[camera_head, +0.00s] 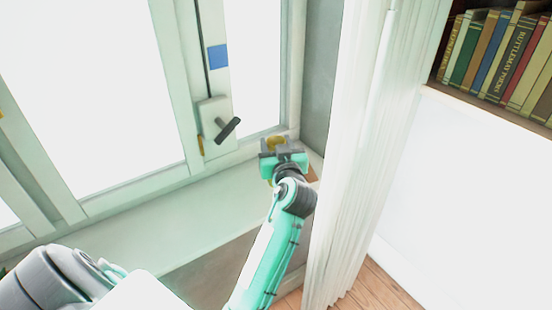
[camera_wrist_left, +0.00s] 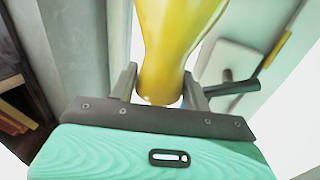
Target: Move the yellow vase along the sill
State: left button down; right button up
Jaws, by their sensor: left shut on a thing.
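The yellow vase (camera_head: 276,142) is at the right end of the white window sill (camera_head: 150,222), close to the window frame. My left gripper (camera_head: 281,154) is in front of it and mostly covers it in the head view. In the left wrist view the yellow vase (camera_wrist_left: 172,45) stands between the two fingers of my left gripper (camera_wrist_left: 162,88), which is shut on it. The vase looks upright. Its base is hidden in the head view, so I cannot tell whether it touches the sill. My right gripper is not in view.
A window handle (camera_head: 227,129) sticks out just left of the vase. A white curtain (camera_head: 352,150) hangs close to the right of my left gripper. The sill to the left is clear. A bookshelf with several books (camera_head: 500,55) is at the upper right.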

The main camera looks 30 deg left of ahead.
pick_arm(q)
notch_tip(320, 180, down, 4)
jog(key=shift+f, duration=0.25)
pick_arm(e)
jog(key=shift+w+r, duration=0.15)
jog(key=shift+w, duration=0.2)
pick_arm(q)
jog(key=shift+f, duration=0.15)
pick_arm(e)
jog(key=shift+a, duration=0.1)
pick_arm(q)
jog(key=c, duration=0.8)
grip_release()
jog(key=shift+o, duration=0.7)
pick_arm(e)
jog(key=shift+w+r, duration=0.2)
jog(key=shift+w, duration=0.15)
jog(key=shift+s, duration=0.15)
